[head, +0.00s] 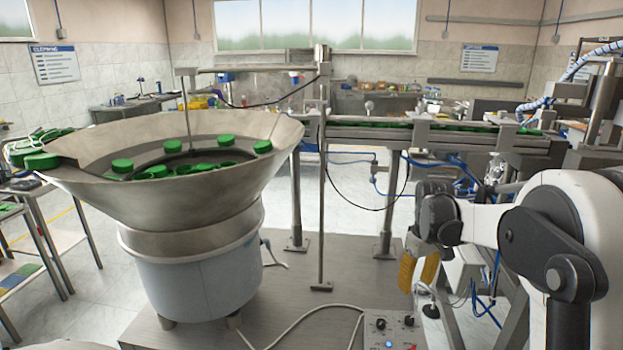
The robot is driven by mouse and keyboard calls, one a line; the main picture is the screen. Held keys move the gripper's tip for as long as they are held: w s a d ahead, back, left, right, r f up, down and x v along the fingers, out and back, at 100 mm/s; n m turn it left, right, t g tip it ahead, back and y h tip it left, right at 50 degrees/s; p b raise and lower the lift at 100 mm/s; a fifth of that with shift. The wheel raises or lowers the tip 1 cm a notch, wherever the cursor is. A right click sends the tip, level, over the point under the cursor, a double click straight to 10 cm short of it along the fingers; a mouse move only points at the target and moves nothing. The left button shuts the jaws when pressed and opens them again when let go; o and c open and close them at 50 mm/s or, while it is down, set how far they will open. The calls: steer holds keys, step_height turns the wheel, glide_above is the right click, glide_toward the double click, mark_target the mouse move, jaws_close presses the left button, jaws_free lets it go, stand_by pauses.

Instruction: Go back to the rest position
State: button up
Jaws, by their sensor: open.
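My gripper (418,270) hangs at the end of my white and black arm on the right, with its yellow-orange fingers pointing down. It is open, and I see nothing held between the fingers. It is in front of the conveyor stand and above the control box. The large metal bowl feeder (185,205) stands on the left, clear of the gripper. Several green caps (122,165) lie in the bowl and on its rim.
A conveyor rail (380,133) with green caps runs behind my arm. A control box (390,328) with knobs and a cable sits on the base plate (305,285) below the gripper. A vertical post (322,220) stands between bowl and gripper. Side tables (28,262) are at far left.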

steer(key=s+a+r+m+t, duration=0.25)
steer(key=s+a+r, duration=0.45)
steer(key=s+r, duration=0.5)
steer(key=s+a+f+m+t, duration=0.1)
steer(key=s+a+f+t, duration=0.1)
steer(key=s, duration=0.5)
steer(key=s+a+f+t, duration=0.2)
steer(key=s, duration=0.6)
steer(key=shift+s+a+m, duration=0.15)
steer(key=shift+a+m, duration=0.15)
steer(key=shift+m, duration=0.05)
